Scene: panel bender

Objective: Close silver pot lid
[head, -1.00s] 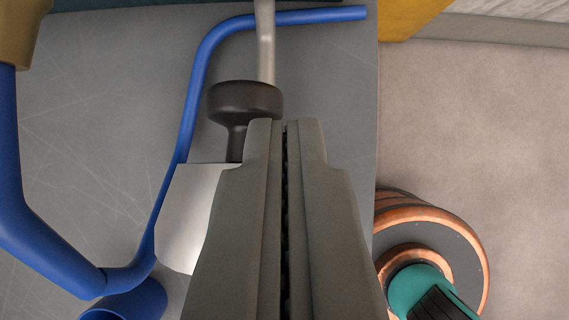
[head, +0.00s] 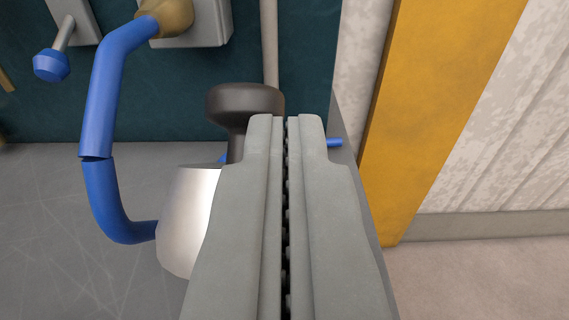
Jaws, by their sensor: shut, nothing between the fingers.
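My gripper (head: 285,122) is shut and empty, pointing up the picture in the middle. A silver pot (head: 185,220) shows just left of the gripper, its right side hidden behind the fingers. A dark knob on a short neck (head: 243,100) rises above it, beside the left fingertip. I cannot tell whether the gripper touches the pot or the knob. The lid's edge is hidden, so I cannot tell whether it is open or shut.
A bent blue pipe (head: 98,115) runs at the left from a brass-coloured fitting (head: 168,15). A dark teal wall (head: 100,110) stands behind the grey surface (head: 80,220). A thin grey rod (head: 270,50) stands behind the knob. A yellow post (head: 430,90) is at the right.

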